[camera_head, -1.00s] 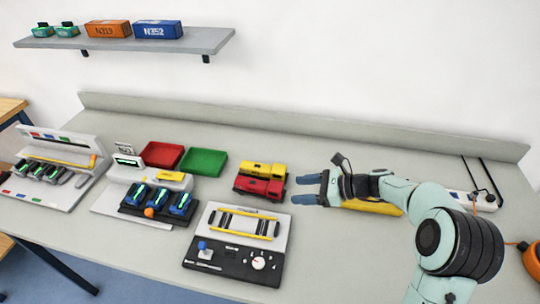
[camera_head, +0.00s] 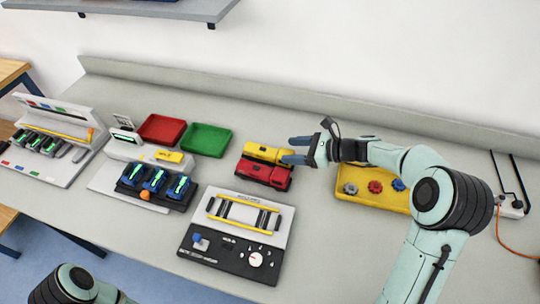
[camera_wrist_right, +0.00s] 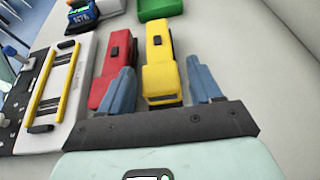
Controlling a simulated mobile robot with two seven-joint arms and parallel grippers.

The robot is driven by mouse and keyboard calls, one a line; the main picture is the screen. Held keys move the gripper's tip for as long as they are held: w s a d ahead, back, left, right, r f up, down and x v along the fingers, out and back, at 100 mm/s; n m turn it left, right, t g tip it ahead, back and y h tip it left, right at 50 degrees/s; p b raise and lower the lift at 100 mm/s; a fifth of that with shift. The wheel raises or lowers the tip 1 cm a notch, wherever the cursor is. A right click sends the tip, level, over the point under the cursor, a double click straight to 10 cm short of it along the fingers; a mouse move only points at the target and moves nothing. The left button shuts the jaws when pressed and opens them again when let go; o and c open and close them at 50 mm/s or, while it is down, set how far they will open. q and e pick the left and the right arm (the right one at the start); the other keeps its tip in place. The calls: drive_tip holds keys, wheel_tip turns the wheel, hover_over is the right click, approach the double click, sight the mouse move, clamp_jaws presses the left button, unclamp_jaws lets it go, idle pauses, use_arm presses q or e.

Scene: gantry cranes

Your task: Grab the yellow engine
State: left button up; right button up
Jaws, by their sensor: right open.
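The yellow engine (camera_head: 268,152) lies on the table beside the red engine (camera_head: 264,174), on its far side. My right gripper (camera_head: 290,150) is open at the right end of the yellow engine. In the right wrist view, the yellow engine (camera_wrist_right: 159,65) points between the two blue fingers of the right gripper (camera_wrist_right: 160,88), with its near end between them. The left finger is close to the red engine (camera_wrist_right: 115,62). Part of my left arm shows at the bottom left of the head view, but its gripper is out of the picture.
A yellow tray (camera_head: 375,201) with gears stands to the right, under my right arm. Green (camera_head: 207,140) and red (camera_head: 161,130) trays stand to the left. A low ledge runs along the back.

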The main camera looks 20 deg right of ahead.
sight(281, 152)
drive_tip(key=shift+f+x, duration=0.15)
drive_tip(key=shift+x, duration=1.35)
drive_tip(key=shift+f+x, duration=0.2)
drive_tip(key=shift+x, duration=1.3)
drive_tip(key=shift+s, duration=0.15)
drive_tip(key=c, duration=0.9)
